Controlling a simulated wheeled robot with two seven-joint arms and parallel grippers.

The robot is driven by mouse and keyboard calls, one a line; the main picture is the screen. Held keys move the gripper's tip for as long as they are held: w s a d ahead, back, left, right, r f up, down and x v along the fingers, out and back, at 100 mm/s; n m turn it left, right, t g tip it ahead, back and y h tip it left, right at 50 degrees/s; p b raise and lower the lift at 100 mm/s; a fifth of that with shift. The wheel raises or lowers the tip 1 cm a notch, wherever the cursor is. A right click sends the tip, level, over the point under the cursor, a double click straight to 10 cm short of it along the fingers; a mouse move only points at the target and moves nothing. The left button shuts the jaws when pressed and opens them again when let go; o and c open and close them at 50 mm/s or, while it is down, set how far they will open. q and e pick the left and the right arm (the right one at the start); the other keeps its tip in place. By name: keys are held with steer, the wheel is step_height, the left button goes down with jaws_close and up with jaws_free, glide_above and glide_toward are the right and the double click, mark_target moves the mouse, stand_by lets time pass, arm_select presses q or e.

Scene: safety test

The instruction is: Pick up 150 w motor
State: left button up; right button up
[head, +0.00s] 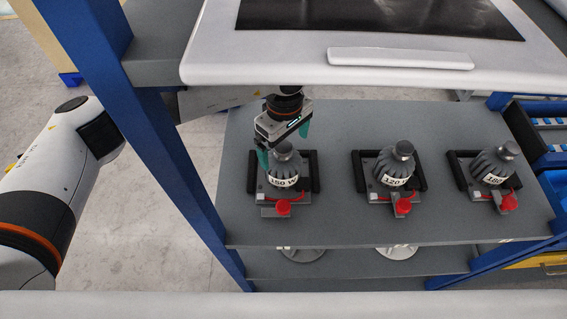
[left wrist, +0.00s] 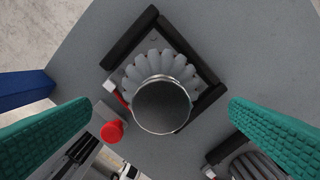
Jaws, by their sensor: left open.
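The 150 W motor (head: 283,170) stands upright in a black-edged fixture on the grey shelf, with a label reading "150 W" and a red knob in front. In the left wrist view its round dark top (left wrist: 161,104) and ribbed grey body show from above, between my fingers. My left gripper (head: 283,146) is open, with green pads on either side of the motor's top. In the left wrist view the gripper (left wrist: 150,135) shows both green fingers apart, with no visible contact on the motor. My right gripper is not in view.
A 120 W motor (head: 397,168) and a 180-labelled motor (head: 493,163) stand in similar fixtures to the right. A blue post (head: 165,150) rises left of the shelf (head: 335,215). A white-framed panel (head: 300,60) overhangs the back.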

mark_target(283, 167)
arm_select(q)
step_height(283, 167, down, 4)
steer(key=p, duration=0.2)
steer(key=shift+w+a+f+p, duration=0.1)
steer(key=shift+f+p, duration=0.1)
steer(key=shift+p, duration=0.1)
steer(key=shift+f, duration=0.3)
steer(key=c, duration=1.9)
steer(key=shift+w+r, duration=0.15)
steer(key=shift+c, duration=0.4)
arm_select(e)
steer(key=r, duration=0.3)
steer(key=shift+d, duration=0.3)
